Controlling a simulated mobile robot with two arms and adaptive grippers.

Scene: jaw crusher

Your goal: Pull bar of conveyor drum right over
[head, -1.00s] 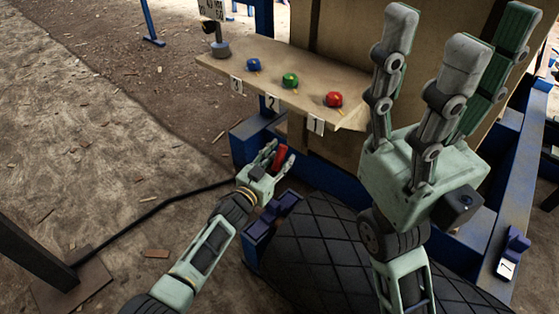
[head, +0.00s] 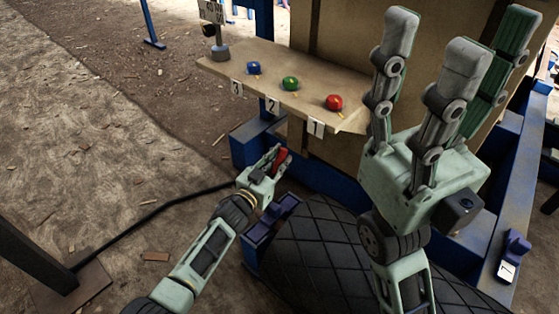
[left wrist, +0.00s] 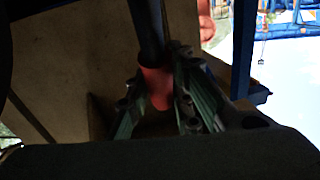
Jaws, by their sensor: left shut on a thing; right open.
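My left gripper (head: 274,160) is shut on a red-ended bar (head: 282,156) beside the blue frame, just above the conveyor drum (head: 320,235) with its black diamond-patterned surface. In the left wrist view the fingers (left wrist: 170,100) close around the red part (left wrist: 157,86) of the dark bar (left wrist: 150,30). Most of the bar is hidden by the hand in the head view. My right gripper (head: 455,70) is open and empty, fingers pointing up, large in front of the drum's right side.
A wooden shelf (head: 215,70) holds a blue button (head: 253,68), a green button (head: 290,83) and a red button (head: 333,102), with number tags. A purple bracket (head: 280,210) stands by the drum's left edge. A blue beam (head: 505,220) runs along the right. Dirt ground at left is mostly clear.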

